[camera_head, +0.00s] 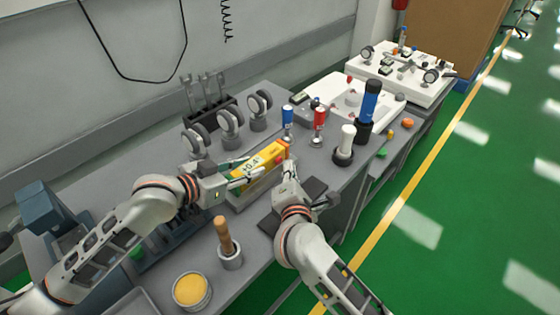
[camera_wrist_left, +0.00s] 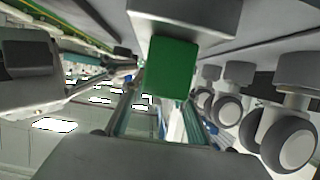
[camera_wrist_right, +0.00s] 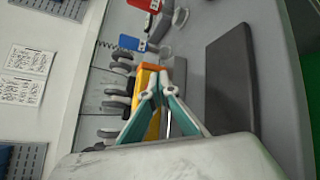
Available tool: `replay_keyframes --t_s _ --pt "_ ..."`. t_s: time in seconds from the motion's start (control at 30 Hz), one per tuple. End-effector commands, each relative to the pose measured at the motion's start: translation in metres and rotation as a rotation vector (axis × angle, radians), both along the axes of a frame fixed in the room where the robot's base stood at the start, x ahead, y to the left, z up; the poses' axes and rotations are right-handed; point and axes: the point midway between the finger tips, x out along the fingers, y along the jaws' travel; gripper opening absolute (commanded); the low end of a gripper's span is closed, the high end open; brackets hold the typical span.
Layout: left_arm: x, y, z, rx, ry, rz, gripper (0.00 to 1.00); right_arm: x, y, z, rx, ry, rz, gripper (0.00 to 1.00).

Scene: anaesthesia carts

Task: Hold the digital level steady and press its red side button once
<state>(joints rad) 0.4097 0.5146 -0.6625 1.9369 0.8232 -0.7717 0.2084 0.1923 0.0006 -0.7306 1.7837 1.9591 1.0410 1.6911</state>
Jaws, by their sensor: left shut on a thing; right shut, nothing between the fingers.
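The digital level (camera_head: 270,158) is a yellow bar with a display reading about +0.4° and an orange end. It sits at a pale grey stand or block on the bench. My left gripper (camera_head: 245,178) is shut on the level from the left. My right gripper (camera_head: 287,163) is shut and empty, close to the level's orange end. In the right wrist view its closed fingertips (camera_wrist_right: 157,88) overlap the yellow level (camera_wrist_right: 153,128) and its orange end; I cannot tell whether they touch. I cannot pick out the red side button.
Casters (camera_head: 229,120) stand behind the level. Blue (camera_head: 287,121) and red (camera_head: 319,121) items stand to its right, with a white-handled tool (camera_head: 346,145) beyond. A wooden-handled tool (camera_head: 226,238) and yellow-filled tin (camera_head: 191,290) are in front. A dark pad (camera_wrist_right: 232,80) lies nearby.

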Motion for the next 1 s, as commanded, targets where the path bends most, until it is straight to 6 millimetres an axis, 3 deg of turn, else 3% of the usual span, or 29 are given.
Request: replay_keyframes --t_s 1.0 --pt "-0.0002 0.0002 -0.0011 0.001 0.001 0.0 0.0 0.0075 0.0076 -0.0001 0.0 0.0 0.0 0.0"
